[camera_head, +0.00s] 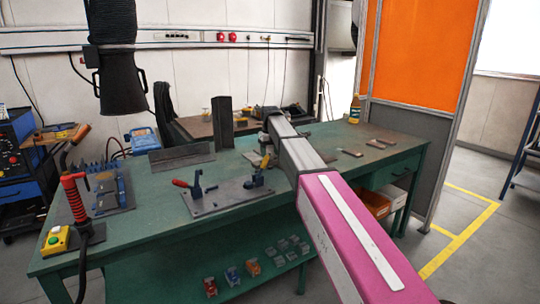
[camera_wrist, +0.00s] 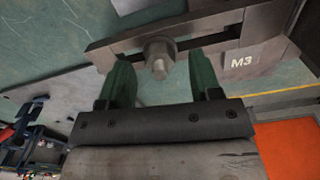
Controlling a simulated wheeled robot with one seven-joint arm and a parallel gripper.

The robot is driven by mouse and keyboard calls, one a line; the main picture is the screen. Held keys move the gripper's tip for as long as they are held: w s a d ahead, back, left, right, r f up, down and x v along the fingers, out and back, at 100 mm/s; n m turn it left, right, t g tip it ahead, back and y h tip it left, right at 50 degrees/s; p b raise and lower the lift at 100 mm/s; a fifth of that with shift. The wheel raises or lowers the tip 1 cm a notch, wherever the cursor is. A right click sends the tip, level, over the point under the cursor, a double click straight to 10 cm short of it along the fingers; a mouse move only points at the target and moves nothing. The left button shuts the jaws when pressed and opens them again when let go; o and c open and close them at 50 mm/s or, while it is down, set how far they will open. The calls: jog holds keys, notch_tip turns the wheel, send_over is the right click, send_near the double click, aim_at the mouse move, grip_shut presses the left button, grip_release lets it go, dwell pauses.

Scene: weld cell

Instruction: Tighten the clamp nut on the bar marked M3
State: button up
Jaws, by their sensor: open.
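The steel bar (camera_wrist: 122,52) crosses the top of the wrist view, with the marking M3 (camera_wrist: 241,62) on a block at its right. The clamp nut (camera_wrist: 158,64) is a grey hex piece on a washer at the bar's near face. My gripper (camera_wrist: 160,66) is open, with two green fingers. The nut appears between the fingertips, with a gap on each side; I cannot tell how deep it sits between them. In the head view my arm reaches over the green bench (camera_head: 140,225), and the fingers, nut and M3 marking are not clearly visible there.
A fixture plate (camera_head: 225,196) with a red-handled clamp (camera_head: 181,183) lies left of my arm. A steel angle (camera_head: 182,157) and an upright dark block (camera_head: 223,122) stand behind it. A red-handled torch (camera_head: 72,195) is at far left. A bottle (camera_head: 354,110) stands at the right back.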

notch_tip(320, 180, up, 10)
jog(key=shift+f, duration=0.2)
dwell(0.4)
